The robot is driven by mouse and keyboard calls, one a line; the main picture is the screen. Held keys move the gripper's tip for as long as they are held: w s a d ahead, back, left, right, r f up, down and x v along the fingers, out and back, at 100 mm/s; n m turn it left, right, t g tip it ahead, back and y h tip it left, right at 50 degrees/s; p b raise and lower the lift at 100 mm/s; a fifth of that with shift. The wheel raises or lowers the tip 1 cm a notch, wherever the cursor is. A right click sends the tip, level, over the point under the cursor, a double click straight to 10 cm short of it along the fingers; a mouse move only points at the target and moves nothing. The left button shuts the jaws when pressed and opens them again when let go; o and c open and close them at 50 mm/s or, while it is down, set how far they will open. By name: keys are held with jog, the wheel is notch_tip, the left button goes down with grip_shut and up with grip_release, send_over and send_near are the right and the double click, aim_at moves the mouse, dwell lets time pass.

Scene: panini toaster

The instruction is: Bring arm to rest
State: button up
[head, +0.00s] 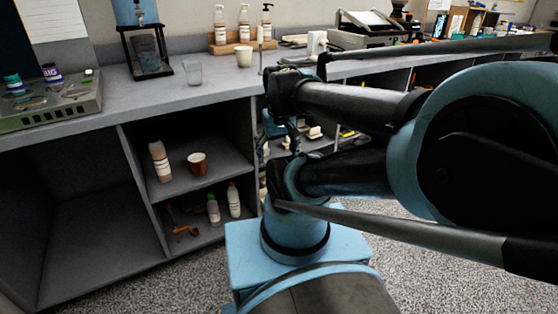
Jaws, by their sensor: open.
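My arm (365,104) is folded in front of the counter, with its large blue-and-black elbow on the right side of the head view. My gripper (291,145) hangs below the wrist, in front of the shelves under the counter. It is small and dark here, open, and partly hidden by my own arm links. I see nothing held in it.
Shelves below hold a brown cup (197,164) and bottles (160,161). Speckled floor (420,285) is clear at lower right.

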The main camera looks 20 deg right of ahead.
jog(key=shift+s+d+f, duration=0.15)
jog(key=shift+s+f, duration=0.8)
jog(key=shift+f, duration=0.2)
jog(key=shift+w+f, duration=0.2)
jog(key=shift+w, duration=0.3)
